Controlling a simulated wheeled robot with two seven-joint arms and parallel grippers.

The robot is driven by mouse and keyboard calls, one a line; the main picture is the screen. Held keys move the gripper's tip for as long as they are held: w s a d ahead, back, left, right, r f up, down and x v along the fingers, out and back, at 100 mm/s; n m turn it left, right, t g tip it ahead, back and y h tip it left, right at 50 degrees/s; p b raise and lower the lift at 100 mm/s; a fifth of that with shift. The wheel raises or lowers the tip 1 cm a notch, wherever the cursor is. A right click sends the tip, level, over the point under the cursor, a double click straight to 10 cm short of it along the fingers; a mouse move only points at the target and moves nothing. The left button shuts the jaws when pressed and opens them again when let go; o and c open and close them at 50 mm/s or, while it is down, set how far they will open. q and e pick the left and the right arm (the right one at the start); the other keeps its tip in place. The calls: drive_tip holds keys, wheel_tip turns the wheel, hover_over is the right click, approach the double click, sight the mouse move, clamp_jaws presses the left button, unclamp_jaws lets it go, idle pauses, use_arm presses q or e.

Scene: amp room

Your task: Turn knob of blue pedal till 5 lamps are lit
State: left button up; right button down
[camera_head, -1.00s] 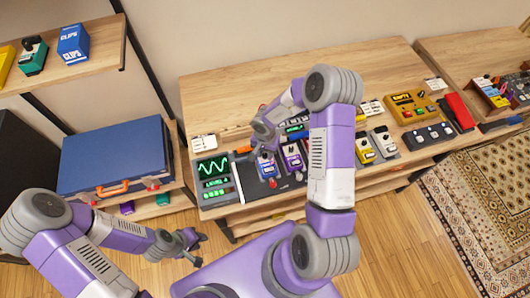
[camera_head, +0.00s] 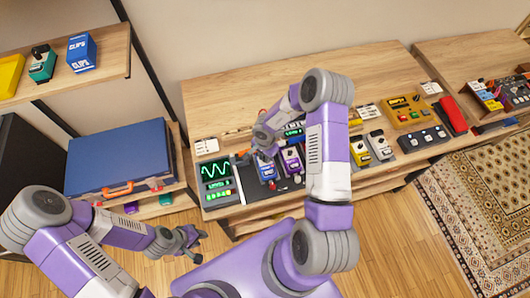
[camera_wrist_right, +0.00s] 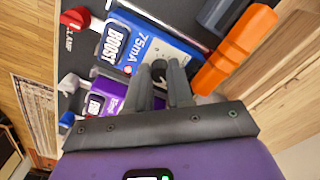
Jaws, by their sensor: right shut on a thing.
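The blue pedal (camera_head: 267,173) stands on the dark board of the wooden table, and its label reads BOOST 75mA in the right wrist view (camera_wrist_right: 165,45). Its dark knob (camera_wrist_right: 158,70) shows between the fingers of my right gripper (camera_wrist_right: 167,88), which is shut on it; the fingers hide part of the knob. In the head view, my right gripper (camera_head: 265,147) is over the back of the pedal. A meter unit (camera_head: 217,180) left of the pedal shows a green wave and green lamps; how many are lit is too small to tell. My left gripper (camera_head: 187,240) is open and empty.
A purple pedal (camera_head: 291,161) stands close right of the blue one. An orange block (camera_wrist_right: 235,48) lies near my right fingers. Yellow and white pedals (camera_head: 378,146) stand further right. A blue case (camera_head: 118,158) lies left.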

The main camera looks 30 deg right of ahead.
drive_tip(key=shift+r+m+p, duration=0.1)
drive_tip(key=shift+m+p, duration=0.75)
drive_tip(key=shift+m, duration=0.25)
drive_tip(key=c, duration=1.3)
unclamp_jaws()
drive_tip(key=shift+o, duration=0.2)
